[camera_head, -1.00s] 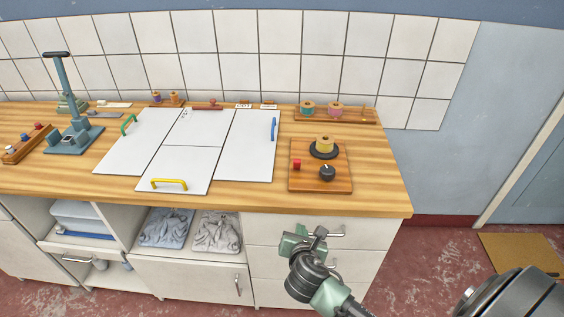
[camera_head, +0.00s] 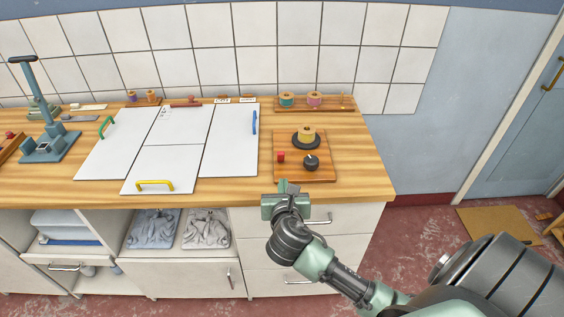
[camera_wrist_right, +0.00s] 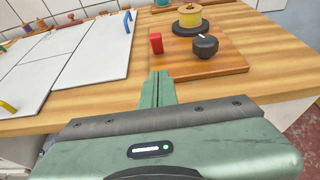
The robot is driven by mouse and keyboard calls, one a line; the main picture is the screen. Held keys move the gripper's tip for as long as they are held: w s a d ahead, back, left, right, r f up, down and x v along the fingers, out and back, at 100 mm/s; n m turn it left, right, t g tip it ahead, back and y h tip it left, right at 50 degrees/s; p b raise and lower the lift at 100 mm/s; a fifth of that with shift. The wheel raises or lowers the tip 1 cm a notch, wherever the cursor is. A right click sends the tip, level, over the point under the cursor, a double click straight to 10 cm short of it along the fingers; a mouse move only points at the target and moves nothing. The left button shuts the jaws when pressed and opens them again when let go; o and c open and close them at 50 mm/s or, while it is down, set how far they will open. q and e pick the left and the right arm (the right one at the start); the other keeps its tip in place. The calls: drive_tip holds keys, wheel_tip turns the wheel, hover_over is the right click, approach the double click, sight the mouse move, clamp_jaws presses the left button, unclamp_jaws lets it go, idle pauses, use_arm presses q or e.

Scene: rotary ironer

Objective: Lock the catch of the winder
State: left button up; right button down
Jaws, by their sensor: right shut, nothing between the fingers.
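The winder is a wooden board (camera_head: 315,175) on the right end of the counter. It carries a yellow spool (camera_head: 306,134) on a black disc, a black knob (camera_head: 311,163) with a pale pointer mark, and a small red block (camera_head: 281,156). In the wrist view the red block (camera_wrist_right: 156,43) stands left of the knob (camera_wrist_right: 205,46); I cannot tell which part is the catch. My right gripper (camera_head: 287,187) is shut and empty at the counter's front edge, just in front of the board. Its closed fingers (camera_wrist_right: 158,88) point toward the board without touching the red block or knob.
White panels (camera_head: 165,166) with green, yellow and blue handles lie left of the winder. A rack of spools (camera_head: 315,104) stands behind it. Drawers with handles (camera_head: 318,221) are below my right gripper. Bare counter lies between panels and board.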

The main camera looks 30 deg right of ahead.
sight(281, 157)
drive_tip(key=x, duration=0.6)
drive_tip(key=w+d+p, duration=0.1)
drive_tip(key=w+r, duration=0.1)
drive_tip(key=w, duration=0.1)
drive_tip(key=shift+d+r+p, duration=0.1)
drive_tip(key=shift+d+p, duration=0.25)
drive_tip(key=shift+w+d+r, duration=0.1)
drive_tip(key=shift+w+d, duration=0.1)
drive_tip(key=shift+w, duration=0.05)
drive_tip(key=shift+w, duration=0.1)
